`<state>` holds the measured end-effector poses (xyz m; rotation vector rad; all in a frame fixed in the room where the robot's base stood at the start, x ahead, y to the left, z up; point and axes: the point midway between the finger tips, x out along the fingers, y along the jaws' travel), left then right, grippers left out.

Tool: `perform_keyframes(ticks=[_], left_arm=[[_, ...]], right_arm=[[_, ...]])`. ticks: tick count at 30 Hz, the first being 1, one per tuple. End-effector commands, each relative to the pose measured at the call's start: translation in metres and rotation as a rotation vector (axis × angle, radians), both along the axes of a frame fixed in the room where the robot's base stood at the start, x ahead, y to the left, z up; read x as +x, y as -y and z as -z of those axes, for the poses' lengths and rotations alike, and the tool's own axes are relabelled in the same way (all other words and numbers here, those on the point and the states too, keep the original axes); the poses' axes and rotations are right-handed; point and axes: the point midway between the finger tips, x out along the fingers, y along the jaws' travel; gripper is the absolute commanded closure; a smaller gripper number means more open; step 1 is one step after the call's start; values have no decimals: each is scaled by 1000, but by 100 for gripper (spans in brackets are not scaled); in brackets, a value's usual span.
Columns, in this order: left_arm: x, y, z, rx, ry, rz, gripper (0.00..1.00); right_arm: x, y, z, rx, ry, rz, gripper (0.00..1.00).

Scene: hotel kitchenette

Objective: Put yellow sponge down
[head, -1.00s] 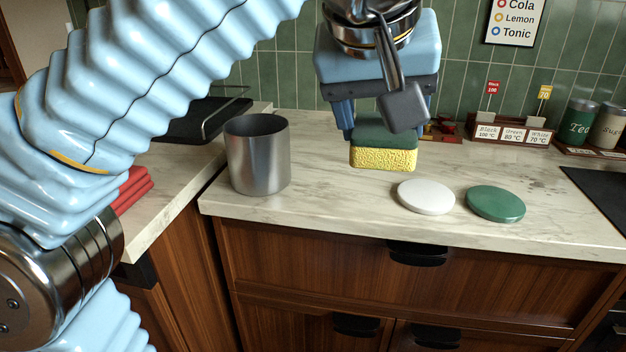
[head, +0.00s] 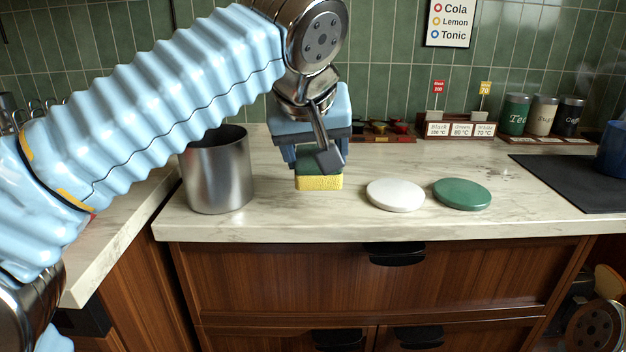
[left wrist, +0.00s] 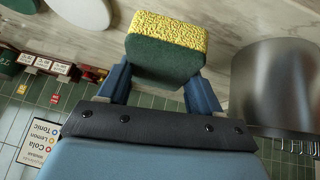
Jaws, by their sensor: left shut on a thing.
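The yellow sponge (head: 320,183) has a dark green layer and sits between the fingers of my left gripper (head: 319,166). The gripper is shut on it, with the yellow face downward. The sponge is low over the counter, between a metal canister and a white disc; I cannot tell whether its underside touches. In the left wrist view the sponge (left wrist: 165,48) sits between the two blue fingers (left wrist: 158,88), which flank its green part. My right gripper is not in view.
The metal canister (head: 217,172) stands left of the sponge. The white disc (head: 395,195) and a green disc (head: 462,194) lie to the right. Small labelled boxes (head: 460,130) and jars (head: 543,116) stand at the back. Bare marble counter (head: 270,215) lies in front.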

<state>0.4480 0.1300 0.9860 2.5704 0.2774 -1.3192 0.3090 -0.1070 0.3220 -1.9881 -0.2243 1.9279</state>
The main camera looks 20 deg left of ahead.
Motion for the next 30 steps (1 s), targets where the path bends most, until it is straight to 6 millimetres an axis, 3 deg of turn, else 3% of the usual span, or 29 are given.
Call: perform_keyframes(ticks=[9, 20, 21, 25, 30], left_arm=[[7, -6, 40, -1, -2, 0, 83], [7, -5, 44, -1, -2, 0, 83], [7, -5, 43, -1, -2, 0, 30], [7, -5, 43, -1, -2, 0, 10], [7, -5, 43, -1, -2, 0, 10]], right_arm=[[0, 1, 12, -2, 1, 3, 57], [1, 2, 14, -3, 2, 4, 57], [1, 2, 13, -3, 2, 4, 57], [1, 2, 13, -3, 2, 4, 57], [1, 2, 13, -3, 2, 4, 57]])
